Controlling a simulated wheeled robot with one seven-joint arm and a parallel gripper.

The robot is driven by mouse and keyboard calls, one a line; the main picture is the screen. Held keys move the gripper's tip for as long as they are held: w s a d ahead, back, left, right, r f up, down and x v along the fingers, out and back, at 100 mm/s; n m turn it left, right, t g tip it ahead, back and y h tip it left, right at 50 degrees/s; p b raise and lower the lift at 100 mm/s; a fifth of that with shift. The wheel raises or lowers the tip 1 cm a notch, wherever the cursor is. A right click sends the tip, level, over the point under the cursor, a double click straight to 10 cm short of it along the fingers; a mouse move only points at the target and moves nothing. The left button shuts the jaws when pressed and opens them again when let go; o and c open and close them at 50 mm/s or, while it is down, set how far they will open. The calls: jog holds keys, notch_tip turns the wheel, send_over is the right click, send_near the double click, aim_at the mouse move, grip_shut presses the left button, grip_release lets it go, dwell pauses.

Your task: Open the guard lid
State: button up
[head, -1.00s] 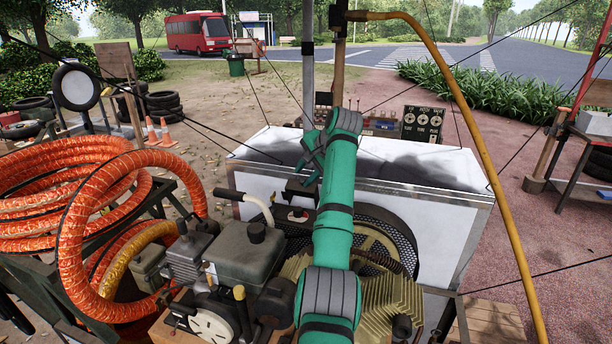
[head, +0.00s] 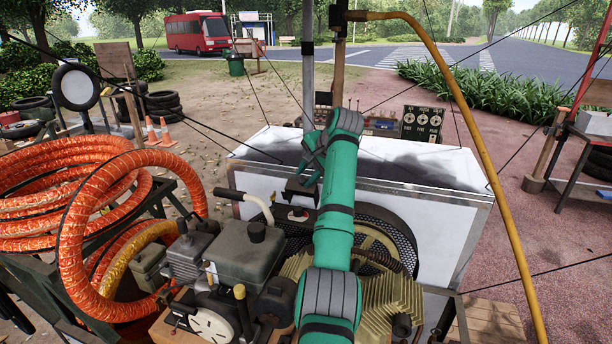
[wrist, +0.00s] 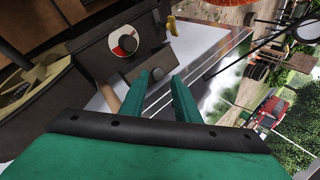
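My green gripper (head: 308,184) is above a dark bracket (head: 298,192) near the mesh guard. In the wrist view my gripper (wrist: 161,80) has its two fingers apart with nothing held.
A grey engine (head: 240,262) with a white handle (head: 250,200) stands left of my arm. Coiled orange hoses (head: 80,195) lie further left. A yellow hose (head: 470,130) hangs down on the right. A gauge panel (head: 422,124) stands behind the housing.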

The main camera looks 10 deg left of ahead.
jog(key=v, duration=1)
jog(key=shift+d+r, duration=0.15)
jog(key=shift+r, duration=0.1)
jog(key=shift+w, duration=0.15)
